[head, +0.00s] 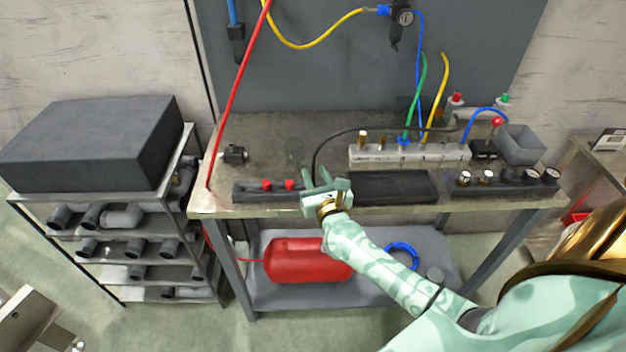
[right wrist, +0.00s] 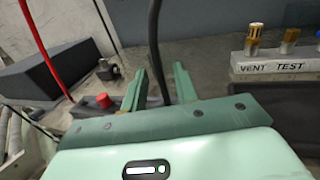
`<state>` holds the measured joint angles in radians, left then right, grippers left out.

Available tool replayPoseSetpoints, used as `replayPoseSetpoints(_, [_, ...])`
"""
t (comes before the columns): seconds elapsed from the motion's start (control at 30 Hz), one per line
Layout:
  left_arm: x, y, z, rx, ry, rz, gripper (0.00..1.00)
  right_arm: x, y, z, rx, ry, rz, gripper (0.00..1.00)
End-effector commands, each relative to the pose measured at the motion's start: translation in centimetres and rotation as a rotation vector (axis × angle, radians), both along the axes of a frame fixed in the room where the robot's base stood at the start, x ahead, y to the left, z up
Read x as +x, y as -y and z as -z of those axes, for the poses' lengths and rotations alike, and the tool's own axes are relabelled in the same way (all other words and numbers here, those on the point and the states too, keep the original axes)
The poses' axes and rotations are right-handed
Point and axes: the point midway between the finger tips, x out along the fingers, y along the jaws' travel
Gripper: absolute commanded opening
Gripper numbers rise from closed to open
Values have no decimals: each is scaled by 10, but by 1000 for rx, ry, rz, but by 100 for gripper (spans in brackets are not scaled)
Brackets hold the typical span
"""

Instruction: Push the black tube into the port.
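The black tube (head: 350,131) arcs over the bench from the right, behind the pale port block (head: 367,153), and bends down to my right gripper (head: 325,183). In the right wrist view the black tube (right wrist: 154,45) runs down between the two green fingers (right wrist: 158,88), with gaps beside it; the fingers look open. The tube's lower end is hidden. The port block (right wrist: 275,67) there shows the labels VENT and TEST, with brass fittings above them. In the head view, blue, green and yellow tubes rise from the block. My left gripper is not in view.
The bench holds a black tray (head: 392,187), a dark strip with red caps (head: 245,190), a rack with gauges (head: 510,178) and a grey bin (head: 521,145). A red hose (head: 236,88) crosses the left side. A shelf with a black box (head: 95,145) stands left.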

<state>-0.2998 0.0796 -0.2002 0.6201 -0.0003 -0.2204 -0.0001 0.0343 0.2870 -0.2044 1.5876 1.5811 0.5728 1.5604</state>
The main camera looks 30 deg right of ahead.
Motion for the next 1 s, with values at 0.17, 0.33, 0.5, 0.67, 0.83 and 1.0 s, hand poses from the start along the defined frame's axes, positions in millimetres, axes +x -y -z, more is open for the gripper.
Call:
replayPoseSetpoints(0.17, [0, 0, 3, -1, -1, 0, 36, 20, 6, 0, 0, 1, -1, 29])
replayPoseSetpoints(0.33, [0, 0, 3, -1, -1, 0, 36, 21, 6, 0, 0, 0, -1, 29])
replayPoseSetpoints(0.5, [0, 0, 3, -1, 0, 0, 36, 21, 6, 0, 0, 0, -1, 0])
replayPoseSetpoints(0.67, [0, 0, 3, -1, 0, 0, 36, 21, 6, 0, 0, 0, -1, 0])
replayPoseSetpoints(0.83, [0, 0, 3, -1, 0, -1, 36, 21, 6, 0, 0, 0, -1, 0])
replayPoseSetpoints(1.0, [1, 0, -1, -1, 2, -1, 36, 21, 6, -6, 0, 1, -1, 0])
